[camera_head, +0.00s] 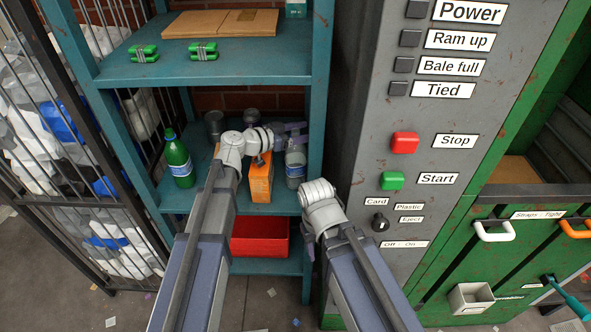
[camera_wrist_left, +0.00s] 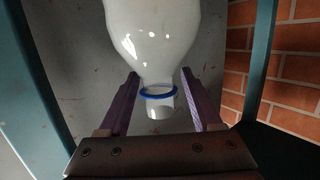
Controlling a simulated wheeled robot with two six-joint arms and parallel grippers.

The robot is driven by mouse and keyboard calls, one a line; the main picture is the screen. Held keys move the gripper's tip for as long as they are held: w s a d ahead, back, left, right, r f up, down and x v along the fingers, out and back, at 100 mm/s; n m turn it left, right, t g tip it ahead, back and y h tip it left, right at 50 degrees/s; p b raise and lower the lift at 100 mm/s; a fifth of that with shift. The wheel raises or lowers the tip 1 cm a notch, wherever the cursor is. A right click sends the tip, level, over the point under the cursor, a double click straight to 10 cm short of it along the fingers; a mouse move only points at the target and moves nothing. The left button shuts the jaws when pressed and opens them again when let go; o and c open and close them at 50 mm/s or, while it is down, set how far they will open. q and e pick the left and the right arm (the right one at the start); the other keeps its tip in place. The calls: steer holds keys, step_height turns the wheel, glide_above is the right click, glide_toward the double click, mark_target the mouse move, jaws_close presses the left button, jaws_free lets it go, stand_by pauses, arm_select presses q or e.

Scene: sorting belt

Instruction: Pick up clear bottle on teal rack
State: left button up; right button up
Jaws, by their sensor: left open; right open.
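The clear bottle (camera_head: 295,167) stands on the middle shelf of the teal rack (camera_head: 200,68), near its right post, with a bluish label low on it. My left gripper (camera_head: 290,134) is open at the bottle's top. In the left wrist view the clear bottle (camera_wrist_left: 155,35) has its neck, with a blue ring and pale cap, between the open fingers of my left gripper (camera_wrist_left: 160,78). A gap shows on each side of the neck. My right gripper (camera_head: 309,246) is open and empty, lower down in front of the rack; its fingers are partly hidden behind its wrist.
A green bottle (camera_head: 178,160), an orange carton (camera_head: 260,180) and grey cans (camera_head: 215,124) share the shelf. A red bin (camera_head: 260,238) is below. The grey control panel (camera_head: 370,140) stands close on the right, and a wire cage (camera_head: 60,150) on the left.

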arm_select(q)
jaws_close()
stand_by(0.4)
stand_by(0.4)
